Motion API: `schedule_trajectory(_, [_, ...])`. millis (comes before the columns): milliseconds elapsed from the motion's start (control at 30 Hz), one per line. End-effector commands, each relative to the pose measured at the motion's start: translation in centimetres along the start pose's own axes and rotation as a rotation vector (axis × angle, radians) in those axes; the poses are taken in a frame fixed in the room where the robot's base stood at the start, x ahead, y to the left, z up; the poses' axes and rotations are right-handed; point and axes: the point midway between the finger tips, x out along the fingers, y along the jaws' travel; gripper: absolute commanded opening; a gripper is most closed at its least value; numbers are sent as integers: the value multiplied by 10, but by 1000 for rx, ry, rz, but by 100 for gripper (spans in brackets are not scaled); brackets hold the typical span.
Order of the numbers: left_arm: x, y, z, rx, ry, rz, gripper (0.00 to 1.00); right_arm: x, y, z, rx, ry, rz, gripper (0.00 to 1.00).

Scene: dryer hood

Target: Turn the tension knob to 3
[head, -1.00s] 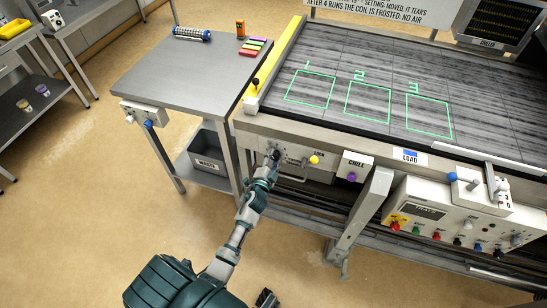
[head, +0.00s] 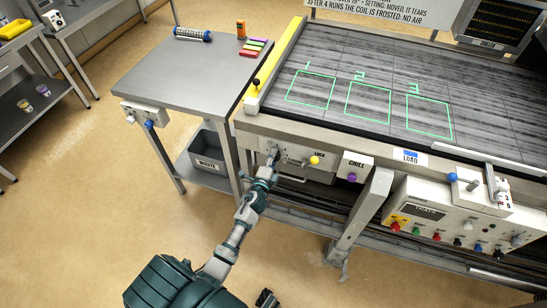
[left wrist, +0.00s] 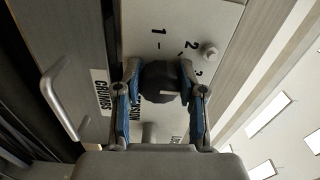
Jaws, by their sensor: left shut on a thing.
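The tension knob (left wrist: 160,80) is dark and round, with a light mark on its face, in the middle of the left wrist view. It sits on a pale panel (left wrist: 185,22) with the printed numbers 1, 2 and 3 around it. My left gripper (left wrist: 160,92) is shut on the knob, one blue-sided finger at each side. In the head view my left gripper (head: 273,158) is at the front panel below the table's left corner and hides the knob. A small dark piece at the bottom edge may be my right gripper (head: 267,298); its jaws cannot be made out.
A yellow-knobbed lock lever (head: 314,160) is just right of my left gripper. The chill box (head: 355,167) and a table leg (head: 360,215) stand further right. A metal handle (left wrist: 62,95) is left of the knob in the wrist view. The floor in front is open.

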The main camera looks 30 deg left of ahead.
Motion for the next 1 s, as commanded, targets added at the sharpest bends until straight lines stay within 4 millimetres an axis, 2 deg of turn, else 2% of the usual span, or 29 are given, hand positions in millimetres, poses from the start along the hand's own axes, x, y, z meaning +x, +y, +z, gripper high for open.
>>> schedule_trajectory(33, [-3,8,0,1,0,15,5,0,0,0,0,0,0,40])
schedule_trajectory(300, [-3,9,-1,0,0,16,5,0,0,0,0,1,-1,40])
schedule_trajectory(333, [-3,9,-1,0,0,17,47,0,0,0,0,1,0,40])
schedule_trajectory(400, [-3,9,-1,0,0,16,64,0,0,0,0,1,-1,40])
schedule_trajectory(767, [-6,4,0,0,0,7,65,0,-2,-1,1,3,-3,40])
schedule_trajectory(867, [-18,4,0,0,0,7,65,0,-2,-1,1,3,-2,40])
schedule_trajectory(1000, [-48,5,0,0,0,9,65,0,-1,0,1,2,-1,40])
